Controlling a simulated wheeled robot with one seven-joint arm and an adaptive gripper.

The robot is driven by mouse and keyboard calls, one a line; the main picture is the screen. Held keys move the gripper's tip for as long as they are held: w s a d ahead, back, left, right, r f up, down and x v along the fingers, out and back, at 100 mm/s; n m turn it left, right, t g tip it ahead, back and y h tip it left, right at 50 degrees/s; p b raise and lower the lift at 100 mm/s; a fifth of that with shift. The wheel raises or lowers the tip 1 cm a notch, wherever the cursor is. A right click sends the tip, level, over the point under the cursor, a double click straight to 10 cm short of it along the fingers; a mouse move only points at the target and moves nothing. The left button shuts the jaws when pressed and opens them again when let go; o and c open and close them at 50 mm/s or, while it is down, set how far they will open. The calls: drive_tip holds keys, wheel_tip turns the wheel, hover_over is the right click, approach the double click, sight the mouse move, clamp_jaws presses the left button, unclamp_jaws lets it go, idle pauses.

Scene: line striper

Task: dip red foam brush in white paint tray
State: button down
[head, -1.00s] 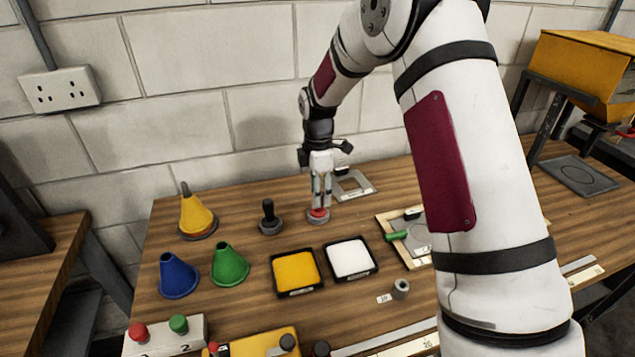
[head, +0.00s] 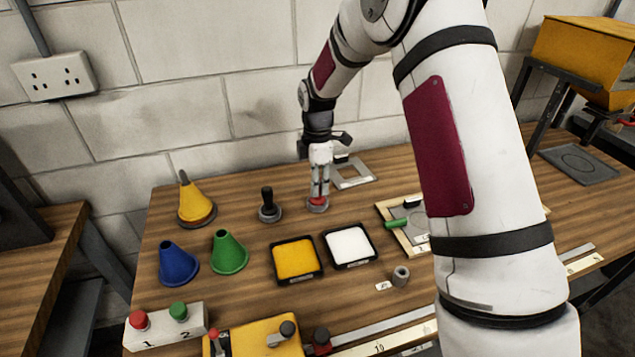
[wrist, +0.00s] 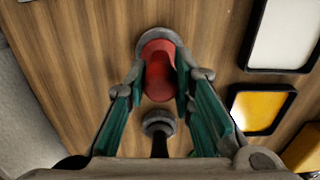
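The red foam brush (head: 318,201) stands upright at its round grey base on the wooden table; the wrist view shows the red part (wrist: 160,72). My gripper (head: 319,194) points straight down over it. In the wrist view, my two green-sided fingers (wrist: 161,76) flank the red part closely on both sides; whether they press on it cannot be told. The white paint tray (head: 350,246) is a black square tray in front and to the right of the brush. Part of it shows at the wrist view's upper right (wrist: 283,35).
The yellow paint tray (head: 296,260) is left of the white one. A black-handled tool (head: 268,206) stands left of the brush. Yellow (head: 196,203), blue (head: 177,264) and green (head: 229,252) cones are farther left. A grey frame (head: 353,173) lies behind right.

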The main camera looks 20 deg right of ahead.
drive_tip(key=shift+r, duration=1.75)
